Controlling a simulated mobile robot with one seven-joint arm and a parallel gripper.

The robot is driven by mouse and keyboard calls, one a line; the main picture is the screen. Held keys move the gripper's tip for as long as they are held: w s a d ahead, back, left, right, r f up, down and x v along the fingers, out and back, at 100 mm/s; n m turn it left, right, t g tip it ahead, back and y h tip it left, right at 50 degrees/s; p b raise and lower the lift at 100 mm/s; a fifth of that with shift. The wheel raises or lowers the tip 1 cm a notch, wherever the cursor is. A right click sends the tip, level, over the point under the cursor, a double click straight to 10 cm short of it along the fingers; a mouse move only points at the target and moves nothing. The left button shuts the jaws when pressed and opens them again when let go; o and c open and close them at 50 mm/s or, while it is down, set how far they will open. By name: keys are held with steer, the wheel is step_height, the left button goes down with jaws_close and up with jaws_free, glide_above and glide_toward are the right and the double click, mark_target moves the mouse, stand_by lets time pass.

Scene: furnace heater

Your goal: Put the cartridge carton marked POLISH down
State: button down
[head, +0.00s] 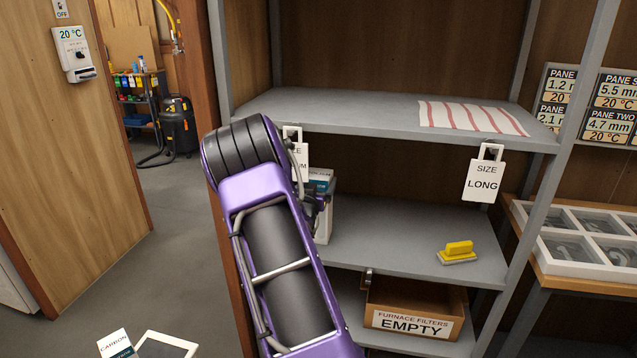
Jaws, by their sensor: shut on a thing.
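A white carton with a teal label (325,218) shows just right of my purple arm, at the left end of the middle shelf (410,235). Its lettering is too small and too covered to read as POLISH. My gripper (314,205) is mostly hidden behind my arm; dark parts of it show against the carton's left side, and it is shut on the carton. The carton is upright, or nearly so. I cannot tell whether its base touches the shelf.
A yellow block (458,252) sits on the middle shelf's right side. A striped cloth (470,117) lies above. Below is a box marked EMPTY (415,321). SIZE LONG tag (485,180) hangs from the upper shelf. A CARBON carton (115,344) shows bottom left. The middle shelf's centre is clear.

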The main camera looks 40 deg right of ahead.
steer(key=shift+r, duration=0.1)
steer(key=shift+f+b, duration=0.25)
steer(key=shift+b, duration=0.05)
jaws_free()
steer(key=shift+r, duration=0.1)
steer(key=shift+r+p, duration=0.25)
steer(key=shift+p, duration=0.2)
steer(key=v, duration=1.2)
steer(key=shift+b, duration=0.35)
steer(key=shift+f, duration=0.15)
